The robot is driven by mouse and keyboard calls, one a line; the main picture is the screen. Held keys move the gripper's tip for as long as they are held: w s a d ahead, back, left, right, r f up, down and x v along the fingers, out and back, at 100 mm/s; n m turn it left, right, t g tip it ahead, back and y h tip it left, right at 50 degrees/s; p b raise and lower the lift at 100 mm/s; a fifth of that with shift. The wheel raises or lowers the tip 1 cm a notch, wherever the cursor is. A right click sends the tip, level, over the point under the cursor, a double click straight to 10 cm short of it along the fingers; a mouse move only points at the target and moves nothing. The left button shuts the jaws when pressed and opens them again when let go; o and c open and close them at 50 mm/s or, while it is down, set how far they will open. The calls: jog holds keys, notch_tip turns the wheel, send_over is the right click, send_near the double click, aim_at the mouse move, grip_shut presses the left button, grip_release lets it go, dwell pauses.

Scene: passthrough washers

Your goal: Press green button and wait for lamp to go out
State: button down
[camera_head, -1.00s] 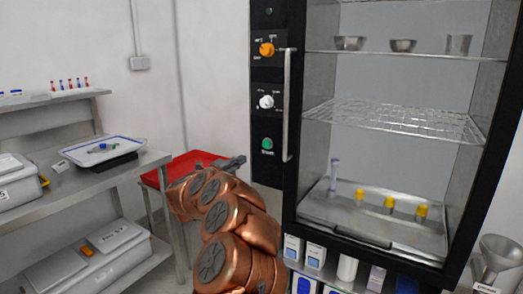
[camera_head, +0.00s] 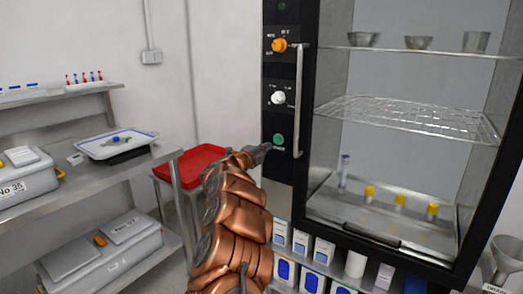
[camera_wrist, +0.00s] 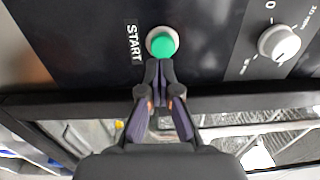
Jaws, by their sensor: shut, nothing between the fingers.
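The green button (camera_head: 278,139) sits low on the black control panel, left of the cabinet's door handle. In the wrist view the green button (camera_wrist: 162,43) is beside a START label. My gripper (camera_head: 266,148) is shut and empty, its tips just at the lower left of the button. In the wrist view my gripper's fingertips (camera_wrist: 160,64) lie right at the button's lower edge; I cannot tell whether they touch it. A small dark round fitting (camera_head: 281,5), perhaps the lamp, is partly cut off at the panel's top; no glow shows.
An orange knob (camera_head: 279,45) and a white knob (camera_head: 278,98) are above the button. The vertical door handle (camera_head: 299,100) stands close to its right. A red tray (camera_head: 190,163) is behind my arm, and a metal shelf (camera_head: 148,168) is at the left.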

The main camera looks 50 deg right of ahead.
aim_at(276, 141)
jog(key=shift+d+r, duration=0.2)
jog(key=shift+d, duration=0.65)
jog(key=shift+d+p, duration=0.45)
jog(key=shift+d, duration=0.8)
jog(key=shift+w+d, duration=0.1)
jog(key=shift+w, duration=0.05)
